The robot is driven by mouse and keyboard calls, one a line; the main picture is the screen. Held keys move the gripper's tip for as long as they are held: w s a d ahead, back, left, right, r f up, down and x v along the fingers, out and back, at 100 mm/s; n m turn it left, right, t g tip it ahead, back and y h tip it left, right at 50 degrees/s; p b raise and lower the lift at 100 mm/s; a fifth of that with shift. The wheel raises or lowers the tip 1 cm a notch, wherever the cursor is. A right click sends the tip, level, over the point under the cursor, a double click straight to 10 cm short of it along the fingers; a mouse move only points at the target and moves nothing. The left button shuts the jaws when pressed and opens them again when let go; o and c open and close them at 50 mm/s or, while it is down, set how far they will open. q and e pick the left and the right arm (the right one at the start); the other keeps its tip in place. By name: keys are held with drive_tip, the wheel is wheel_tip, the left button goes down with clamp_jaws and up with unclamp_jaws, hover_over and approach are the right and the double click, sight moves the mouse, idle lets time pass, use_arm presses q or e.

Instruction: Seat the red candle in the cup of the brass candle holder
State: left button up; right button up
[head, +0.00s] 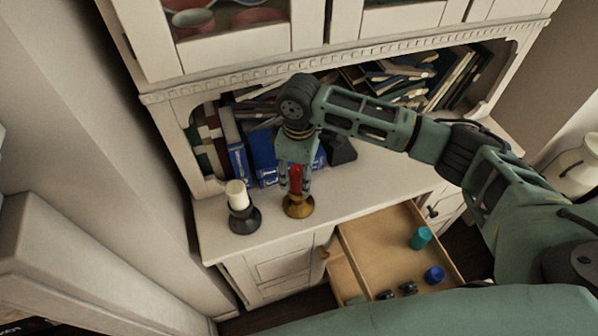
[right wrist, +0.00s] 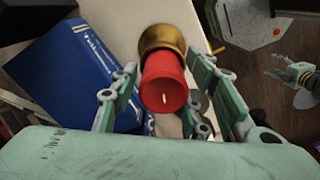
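The red candle (head: 296,179) stands upright over the brass candle holder (head: 298,207) on the cabinet counter. In the right wrist view the candle (right wrist: 163,85) lines up with the holder (right wrist: 162,38), its lower end at the cup; the contact itself is hidden. My right gripper (head: 295,180) is above the holder, fingers pointing down on both sides of the candle. The right wrist view shows narrow gaps between the fingers (right wrist: 160,66) and the candle, so it looks open. My left gripper (right wrist: 284,72) appears small and empty, fingers spread, at that view's right edge.
A white candle (head: 238,195) in a dark holder (head: 245,219) stands left of the brass one. Blue books (head: 263,155) stand close behind. An open drawer (head: 385,250) below right holds a teal cylinder (head: 421,238), a blue item (head: 434,274) and small dark items.

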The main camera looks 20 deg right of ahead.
drive_tip(key=shift+o, duration=0.3)
wheel_tip(320, 180, up, 11)
drive_tip(key=shift+r+b, duration=0.1)
drive_tip(key=shift+b, duration=1.15)
drive_tip(key=shift+r, duration=0.6)
